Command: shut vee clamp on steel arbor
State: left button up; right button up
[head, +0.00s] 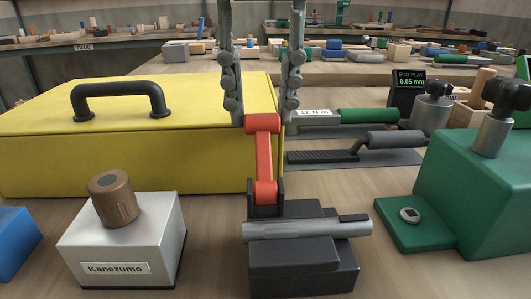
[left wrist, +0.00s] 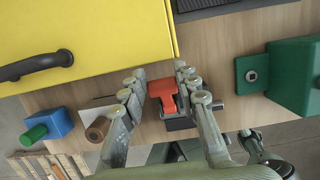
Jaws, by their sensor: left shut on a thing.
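The vee clamp (head: 303,265) is a dark block in the front middle of the bench in the head view. The steel arbor (head: 290,230) lies across it, level. The clamp's red lever (head: 265,155) stands upright from a black pivot at the back of the block. My left gripper (head: 263,121) comes down from above, shut on the lever's top end, one finger on each side. In the left wrist view the lever (left wrist: 163,92) shows between the fingers; the arbor is not clear there. A grey jointed part at that view's lower right may be my right gripper (left wrist: 255,140); its jaws are unclear.
A yellow case (head: 180,160) with a black handle stands behind left. A silver Kanezumo block (head: 125,240) with a brown knob stands left, a green fixture (head: 475,190) right. A green-handled torque wrench (head: 365,116) and a dark tool on a grey mat lie behind.

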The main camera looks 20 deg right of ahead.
pick_arm(q)
jog(key=shift+w, duration=0.1)
jog(key=shift+w+d+f+b, duration=0.1)
jog(key=shift+w+f+b, duration=0.3)
jog(key=shift+f+b, duration=0.25)
jog(key=o, duration=0.6)
jog(key=shift+f, duration=0.1)
jog(key=o, duration=0.4)
jog(key=shift+w+f, duration=0.1)
jog(key=shift+w, duration=0.05)
jog(key=shift+p+v, duration=0.95)
jog(key=shift+v, duration=1.15)
